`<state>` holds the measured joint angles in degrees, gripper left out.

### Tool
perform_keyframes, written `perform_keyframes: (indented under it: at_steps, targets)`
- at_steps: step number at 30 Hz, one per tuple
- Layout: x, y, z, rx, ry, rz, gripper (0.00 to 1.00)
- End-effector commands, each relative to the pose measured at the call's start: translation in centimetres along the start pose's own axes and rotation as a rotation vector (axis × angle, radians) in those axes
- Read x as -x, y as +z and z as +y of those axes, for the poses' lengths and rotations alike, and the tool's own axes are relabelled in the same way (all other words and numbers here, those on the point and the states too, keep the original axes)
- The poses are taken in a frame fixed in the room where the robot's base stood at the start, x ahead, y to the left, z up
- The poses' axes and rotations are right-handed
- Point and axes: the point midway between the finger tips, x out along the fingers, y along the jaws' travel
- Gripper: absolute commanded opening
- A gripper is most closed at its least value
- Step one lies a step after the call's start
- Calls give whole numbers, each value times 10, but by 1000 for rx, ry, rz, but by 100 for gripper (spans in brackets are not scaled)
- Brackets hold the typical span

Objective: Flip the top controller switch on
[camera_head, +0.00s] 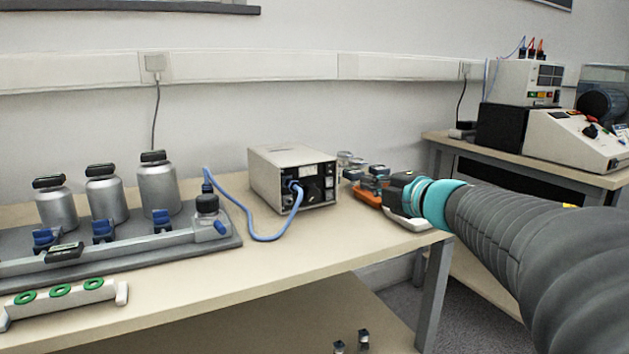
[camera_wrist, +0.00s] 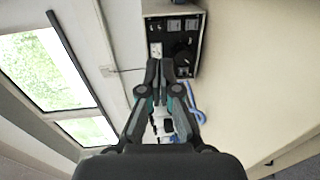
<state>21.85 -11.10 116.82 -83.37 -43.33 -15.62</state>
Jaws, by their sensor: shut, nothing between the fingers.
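A blue cable (camera_head: 262,238) runs from the panel to a small bottle (camera_head: 207,212) on a grey base (camera_head: 120,262) with metal canisters (camera_head: 107,200). Small items and an orange tray (camera_head: 368,193) stand right of the controller. The table's front middle is clear.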

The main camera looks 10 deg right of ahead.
Motion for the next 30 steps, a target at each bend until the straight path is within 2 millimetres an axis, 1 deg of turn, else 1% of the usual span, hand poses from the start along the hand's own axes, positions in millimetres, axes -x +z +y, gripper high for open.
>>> perform_keyframes:
  at_steps: [1,12,18,24,30]
  targets:
    - [-8,-1,-2,-1,-3,3,0]
    - [-77,-1,-3,-2,-2,3,0]
    - [-108,-1,-2,-1,-2,2,0]
    - [-124,0,-1,-1,-1,0,0]
    - [-127,0,0,-1,0,-1,0]
